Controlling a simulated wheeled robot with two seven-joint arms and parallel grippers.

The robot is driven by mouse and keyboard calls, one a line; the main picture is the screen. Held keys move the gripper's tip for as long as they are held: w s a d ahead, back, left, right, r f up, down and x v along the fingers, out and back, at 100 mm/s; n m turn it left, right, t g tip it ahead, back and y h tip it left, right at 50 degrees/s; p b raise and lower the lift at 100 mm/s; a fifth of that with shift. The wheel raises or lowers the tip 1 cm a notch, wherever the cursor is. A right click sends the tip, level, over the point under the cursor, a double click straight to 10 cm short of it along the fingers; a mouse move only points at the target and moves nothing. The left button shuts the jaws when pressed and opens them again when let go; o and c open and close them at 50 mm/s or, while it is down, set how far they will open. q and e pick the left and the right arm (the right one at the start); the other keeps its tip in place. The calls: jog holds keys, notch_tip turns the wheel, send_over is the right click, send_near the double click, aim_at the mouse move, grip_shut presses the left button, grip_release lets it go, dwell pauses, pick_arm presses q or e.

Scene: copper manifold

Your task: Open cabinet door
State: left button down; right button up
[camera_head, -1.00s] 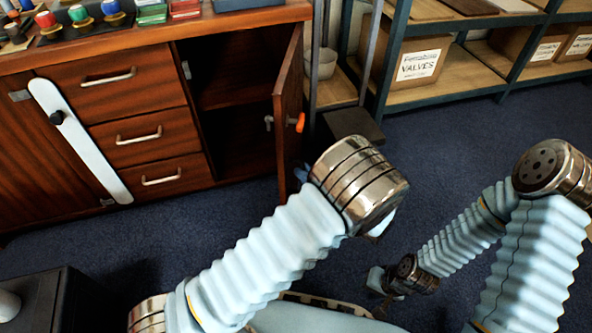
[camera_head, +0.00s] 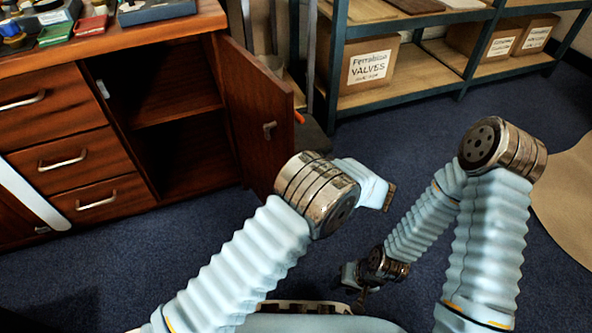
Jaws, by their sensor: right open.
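The wooden cabinet (camera_head: 120,120) stands at the left. Its right-hand door (camera_head: 258,115) is swung out wide, with its inner face and a small metal latch (camera_head: 268,130) showing. The dark inside with a shelf (camera_head: 180,108) is open to view. A bit of the orange handle (camera_head: 299,117) shows past the door's free edge. My left arm's elbow is in front of the door's lower corner; whether they touch I cannot tell. My left gripper is not clearly visible. My right gripper (camera_head: 354,284) is low at the centre, open and empty, away from the door.
Drawers with metal handles (camera_head: 63,160) lie left of the opening. A metal shelf rack (camera_head: 333,75) with cardboard boxes (camera_head: 370,66) stands behind the door. Blue carpet (camera_head: 420,125) is clear between rack and arms. A tan surface (camera_head: 568,195) is at the right.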

pick_arm(q)
jog(key=shift+w+a+r, duration=0.1)
jog(key=shift+w+a, duration=0.05)
jog(key=shift+w, duration=0.1)
jog(key=c, duration=1.2)
grip_release()
jog(key=shift+s, duration=0.1)
